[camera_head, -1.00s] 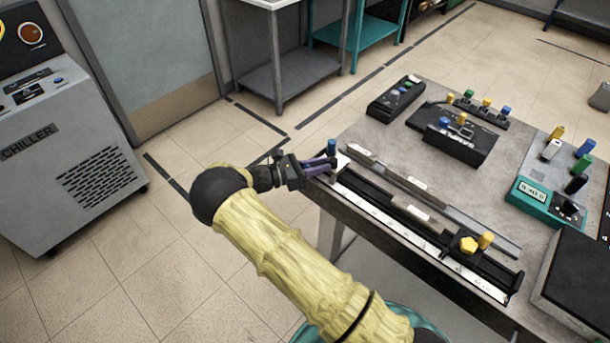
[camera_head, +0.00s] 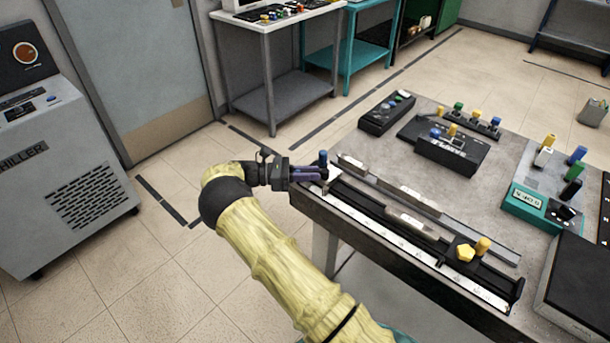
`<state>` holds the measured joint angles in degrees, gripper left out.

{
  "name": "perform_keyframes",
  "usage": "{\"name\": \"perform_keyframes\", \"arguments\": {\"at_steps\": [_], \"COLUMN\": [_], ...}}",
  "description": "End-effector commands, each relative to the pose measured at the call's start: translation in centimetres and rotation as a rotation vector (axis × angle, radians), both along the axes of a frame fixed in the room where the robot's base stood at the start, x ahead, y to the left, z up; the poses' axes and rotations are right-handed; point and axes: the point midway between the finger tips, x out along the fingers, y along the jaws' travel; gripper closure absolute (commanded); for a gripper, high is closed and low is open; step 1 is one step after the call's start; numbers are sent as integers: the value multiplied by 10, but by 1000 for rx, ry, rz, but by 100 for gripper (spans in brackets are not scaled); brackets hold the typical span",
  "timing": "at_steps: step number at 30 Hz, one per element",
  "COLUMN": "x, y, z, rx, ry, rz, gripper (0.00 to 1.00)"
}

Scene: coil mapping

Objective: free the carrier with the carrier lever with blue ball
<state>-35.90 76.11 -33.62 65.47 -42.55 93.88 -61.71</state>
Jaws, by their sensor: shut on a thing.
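The lever with the blue ball (camera_head: 323,158) stands at the left end of the long black rail (camera_head: 372,207) on the table's near edge. My gripper (camera_head: 318,173) reaches it from the left, with its dark fingers shut around the lever just below the blue top. The fingers hide the lever's lower part and some of the carrier there. A small pale block sits just right of the fingertips. A yellow knob (camera_head: 465,253) and a yellow-topped post (camera_head: 482,246) are at the rail's right end.
Behind the rail lie a grey bar (camera_head: 420,200), a black control box (camera_head: 452,155) and a dark button box (camera_head: 387,112). A teal meter (camera_head: 538,205) stands at right. The chiller (camera_head: 70,180) is at far left, with open floor between.

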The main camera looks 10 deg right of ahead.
Motion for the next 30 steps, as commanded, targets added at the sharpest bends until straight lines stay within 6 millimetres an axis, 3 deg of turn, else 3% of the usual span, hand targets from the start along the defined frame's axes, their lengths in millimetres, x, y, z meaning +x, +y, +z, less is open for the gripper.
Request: {"name": "perform_keyframes", "arguments": {"at_steps": [6,7,9,10,22,30], "x": [1,1,1,1,2,8], "y": [-2,-2,-2,-1,6,42], "z": [1,1,1,1,0,-2], "rx": [-4,-4,-4,-4,-2,-2], "ry": [0,-1,-1,0,-2,-3], "rz": [1,1,2,3,5,7], "gripper": [100,75,61,60,60,60]}}
